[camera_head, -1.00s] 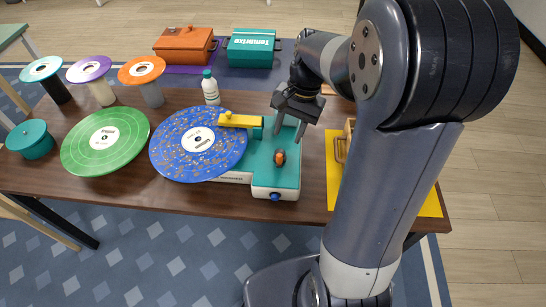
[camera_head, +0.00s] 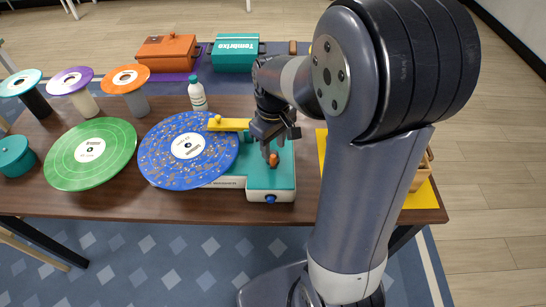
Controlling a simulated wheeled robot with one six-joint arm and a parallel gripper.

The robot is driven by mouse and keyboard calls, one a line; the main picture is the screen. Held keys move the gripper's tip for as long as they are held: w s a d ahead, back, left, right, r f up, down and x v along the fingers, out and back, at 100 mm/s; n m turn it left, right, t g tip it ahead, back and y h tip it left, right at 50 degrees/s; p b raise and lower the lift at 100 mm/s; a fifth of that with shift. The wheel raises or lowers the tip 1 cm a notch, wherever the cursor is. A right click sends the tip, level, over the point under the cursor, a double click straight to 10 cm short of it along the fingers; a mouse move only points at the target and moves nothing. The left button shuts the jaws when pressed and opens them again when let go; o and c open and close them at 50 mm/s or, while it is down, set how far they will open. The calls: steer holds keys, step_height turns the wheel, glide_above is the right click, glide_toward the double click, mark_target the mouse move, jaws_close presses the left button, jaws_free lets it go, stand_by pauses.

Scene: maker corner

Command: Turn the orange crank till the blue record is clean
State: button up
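The blue record (camera_head: 165,165) lies flat on the left part of the teal and white cleaning machine (camera_head: 259,189), with brown specks scattered over it and a white label in the middle. A yellow arm (camera_head: 231,125) reaches from the machine over the record's edge. The orange crank (camera_head: 273,160) stands on the machine's teal top, partly hidden by my gripper. My gripper (camera_head: 273,147) points down just above and behind the crank. Its fingers look apart, with no clear grip on the crank; whether they touch it I cannot tell.
A green record (camera_head: 70,168) and a teal pot (camera_head: 14,156) are at left. Stands with coloured discs (camera_head: 126,78) and a white bottle (camera_head: 197,95) are behind. Orange (camera_head: 168,53) and teal (camera_head: 234,55) boxes stand farther back. A yellow mat (camera_head: 425,203) lies right of my arm.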

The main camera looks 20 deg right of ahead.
mark_target(273, 156)
step_height(273, 156, down, 5)
steer(key=shift+f, duration=0.2)
steer(key=shift+c, duration=0.6)
jaws_close()
